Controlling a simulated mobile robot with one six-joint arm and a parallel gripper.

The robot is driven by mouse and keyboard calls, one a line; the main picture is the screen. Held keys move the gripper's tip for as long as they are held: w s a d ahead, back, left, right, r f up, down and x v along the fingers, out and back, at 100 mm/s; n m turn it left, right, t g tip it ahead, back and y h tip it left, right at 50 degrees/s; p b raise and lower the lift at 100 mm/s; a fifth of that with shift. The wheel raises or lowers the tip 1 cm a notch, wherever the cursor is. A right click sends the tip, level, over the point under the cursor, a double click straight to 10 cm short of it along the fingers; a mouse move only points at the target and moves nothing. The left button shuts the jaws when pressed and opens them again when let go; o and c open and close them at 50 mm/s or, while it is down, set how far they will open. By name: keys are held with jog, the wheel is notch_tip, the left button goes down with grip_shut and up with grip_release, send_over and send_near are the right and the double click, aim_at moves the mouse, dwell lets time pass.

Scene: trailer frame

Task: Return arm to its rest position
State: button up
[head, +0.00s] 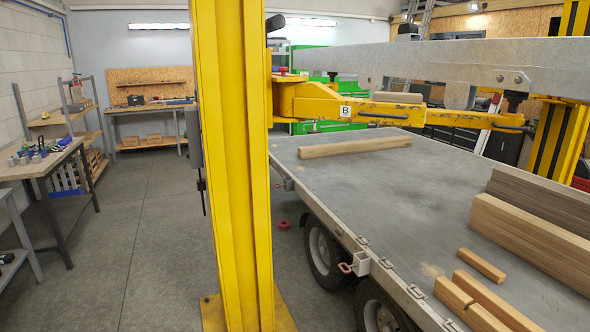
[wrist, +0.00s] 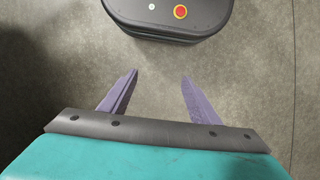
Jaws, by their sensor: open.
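My gripper (wrist: 156,88) shows in the wrist view, with its two purple fingers spread apart and nothing between them. It points down over a bare concrete floor (wrist: 240,70). A dark rounded body with a red and yellow button, which looks like my own base, is at the top of that view, beyond the fingertips. My arm and gripper do not show in the head view.
A yellow lift post (head: 232,170) stands close in front. Its yellow arm (head: 400,112) reaches over the flatbed trailer (head: 350,185). Wooden beams (head: 535,235) lie on the trailer's right side. A workbench (head: 45,172) stands left. The floor between (head: 140,230) is clear.

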jog(key=s+f+g, duration=0.1)
jog(key=s+f, duration=0.2)
jog(key=s, duration=0.3)
jog(key=s+f+g, duration=0.1)
jog(key=s+f, duration=0.2)
jog(key=s, duration=0.4)
jog(key=shift+f+g, duration=0.25)
jog(key=shift+g, duration=0.05)
dwell(0.4)
